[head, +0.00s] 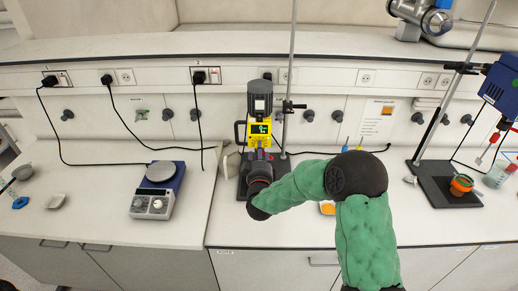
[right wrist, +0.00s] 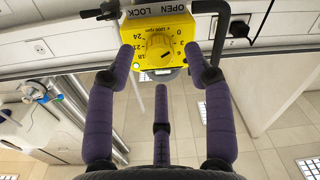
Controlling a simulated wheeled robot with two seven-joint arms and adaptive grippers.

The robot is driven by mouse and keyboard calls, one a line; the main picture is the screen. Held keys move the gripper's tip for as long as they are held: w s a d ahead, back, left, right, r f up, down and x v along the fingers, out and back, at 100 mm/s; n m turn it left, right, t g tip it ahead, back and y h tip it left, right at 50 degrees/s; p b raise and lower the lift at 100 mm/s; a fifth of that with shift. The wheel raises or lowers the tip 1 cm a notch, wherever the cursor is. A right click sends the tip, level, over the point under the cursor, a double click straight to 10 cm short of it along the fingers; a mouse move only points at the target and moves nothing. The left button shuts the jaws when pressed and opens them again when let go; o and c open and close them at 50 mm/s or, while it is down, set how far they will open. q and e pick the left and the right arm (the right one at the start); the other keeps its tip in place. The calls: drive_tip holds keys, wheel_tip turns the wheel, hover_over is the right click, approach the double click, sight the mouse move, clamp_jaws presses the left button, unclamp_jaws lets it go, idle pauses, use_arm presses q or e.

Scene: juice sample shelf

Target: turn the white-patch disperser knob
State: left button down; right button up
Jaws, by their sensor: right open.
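A disperser with a grey motor top and a yellow housing (head: 259,131) stands at the bench middle, its small dark display showing green digits. In the right wrist view its yellow face (right wrist: 142,52) fills the top, with a round yellow knob (right wrist: 158,48) inside a printed rpm scale. My right gripper (right wrist: 159,66) is open, its purple fingers spread below and to both sides of the knob, with nothing between them. In the head view my green right arm reaches the disperser's lower part and the fingers are hard to make out. My left gripper is not in view.
A hotplate (head: 158,190) stands left of the disperser. A metal rod (head: 289,75) rises right beside the disperser. Black cables cross the wall.

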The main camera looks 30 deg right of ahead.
drive_tip(key=shift+x, duration=1.5)
clamp_jaws()
drive_tip(key=shift+r+m+b, duration=0.15)
drive_tip(key=shift+m+b, duration=5.85)
drive_tip(key=shift+b, duration=1.2)
